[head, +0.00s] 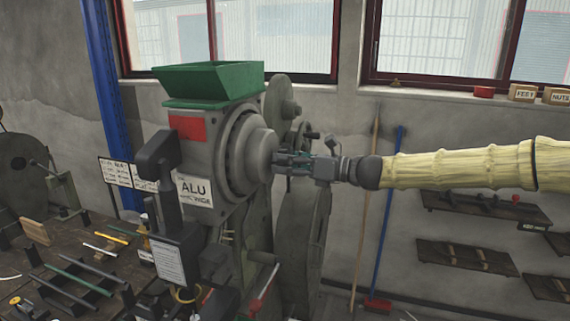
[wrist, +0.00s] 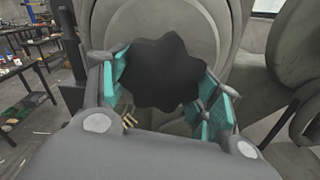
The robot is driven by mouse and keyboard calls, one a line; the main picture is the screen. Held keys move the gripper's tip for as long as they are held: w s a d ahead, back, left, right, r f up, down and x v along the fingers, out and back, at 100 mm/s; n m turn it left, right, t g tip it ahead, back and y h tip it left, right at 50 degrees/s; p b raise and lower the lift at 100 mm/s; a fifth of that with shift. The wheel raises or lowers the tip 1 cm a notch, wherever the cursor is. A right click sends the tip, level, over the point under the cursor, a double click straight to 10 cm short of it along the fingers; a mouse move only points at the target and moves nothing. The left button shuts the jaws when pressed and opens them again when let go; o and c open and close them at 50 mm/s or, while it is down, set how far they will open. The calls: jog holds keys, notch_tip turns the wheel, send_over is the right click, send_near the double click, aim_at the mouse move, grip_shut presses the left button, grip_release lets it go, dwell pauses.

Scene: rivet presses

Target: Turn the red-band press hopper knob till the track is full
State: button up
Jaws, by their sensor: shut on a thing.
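The press (head: 225,150) with a red band (head: 188,127) stands left of centre in the head view, with a green hopper (head: 210,82) on top. A white ALU label is on its front. The round grey hopper housing faces right, toward my arm. In the wrist view the dark lobed knob (wrist: 165,73) sits in front of the round housing (wrist: 165,25). My gripper (head: 280,162) reaches in from the right; its teal-padded fingers (wrist: 160,85) are shut on both sides of the knob. The track's fill cannot be made out.
A workbench (head: 75,245) with rods and small tools lies at the left. A dark flywheel (head: 308,235) stands just below my gripper. A broom with a blue handle (head: 385,220) leans on the wall behind. Wall shelves (head: 485,207) hang at the right, below my arm.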

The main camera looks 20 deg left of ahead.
jog(key=n+b, duration=0.1)
jog(key=b, duration=0.1)
jog(key=shift+f+n+b, duration=0.3)
jog(key=shift+f+b, duration=0.05)
jog(key=shift+f, duration=0.05)
jog(key=n+b, duration=0.3)
jog(key=b, duration=0.1)
jog(key=shift+w+b, duration=0.2)
jog(key=shift+b, duration=0.2)
jog(key=n+b, duration=0.4)
jog(key=shift+w, duration=0.1)
jog(key=n+b, duration=0.3)
jog(key=b, duration=0.1)
jog(key=shift+w+r+n+b, duration=0.1)
jog(key=shift+w+n+b, duration=0.05)
jog(key=shift+n+b, duration=0.2)
jog(key=n+b, duration=0.3)
jog(key=b, duration=0.1)
jog(key=shift+r+n, duration=0.15)
jog(key=shift+n, duration=0.1)
jog(key=n+b, duration=0.3)
jog(key=shift+r+n, duration=0.15)
jog(key=shift+n, duration=0.15)
jog(key=n+b, duration=0.3)
jog(key=shift+r+n, duration=0.2)
jog(key=shift+n, duration=0.1)
jog(key=shift+r+n+b, duration=0.25)
jog(key=shift+n+b, duration=0.95)
jog(key=shift+n, duration=0.3)
